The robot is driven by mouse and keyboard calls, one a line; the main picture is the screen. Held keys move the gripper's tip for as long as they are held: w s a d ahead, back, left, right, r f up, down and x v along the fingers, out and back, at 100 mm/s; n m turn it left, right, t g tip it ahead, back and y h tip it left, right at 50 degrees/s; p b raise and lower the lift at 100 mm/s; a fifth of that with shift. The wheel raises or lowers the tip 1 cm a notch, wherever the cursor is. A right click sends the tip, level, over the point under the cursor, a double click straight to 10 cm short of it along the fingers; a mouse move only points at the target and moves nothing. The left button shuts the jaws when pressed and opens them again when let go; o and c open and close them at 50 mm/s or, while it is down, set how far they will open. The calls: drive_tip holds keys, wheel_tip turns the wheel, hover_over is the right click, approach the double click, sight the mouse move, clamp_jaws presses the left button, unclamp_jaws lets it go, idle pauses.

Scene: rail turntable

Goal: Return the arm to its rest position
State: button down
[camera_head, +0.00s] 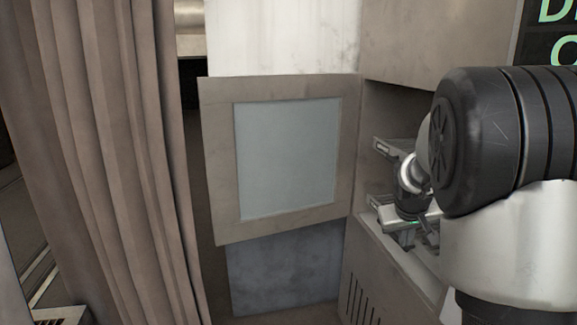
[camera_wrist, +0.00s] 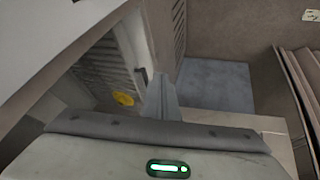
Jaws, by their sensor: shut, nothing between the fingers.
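My gripper (camera_wrist: 161,92) shows in the wrist view as narrow grey fingers held together above the pale gripper body with its green light. Nothing is between the fingers. In the head view my arm fills the right side, and the wrist end with a small green light is in front of the open cabinet (camera_head: 404,101). The fingertips cannot be made out clearly there. The cabinet door (camera_head: 219,150), with a pale blue-grey pane, stands swung open to the left of the arm.
A brown curtain (camera_head: 110,150) hangs at the left. A vented panel (camera_head: 362,298) is below the cabinet opening. A small yellow object (camera_wrist: 123,99) lies beyond the gripper to the left in the wrist view. A blue-grey floor patch (camera_wrist: 215,85) is clear.

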drive_tip(key=s+a+r+y, duration=0.1)
drive_tip(key=s+a+r, duration=0.3)
drive_tip(key=s+a, duration=0.3)
drive_tip(key=s+a+r+y, duration=0.1)
drive_tip(key=s+a+r, duration=0.35)
drive_tip(key=s, duration=0.55)
drive_tip(key=s+a+y, duration=0.1)
drive_tip(key=s+a, duration=0.4)
drive_tip(key=s, duration=0.9)
wheel_tip(320, 180, up, 17)
drive_tip(key=p, duration=1.7)
drive_tip(key=shift+w+a, duration=0.15)
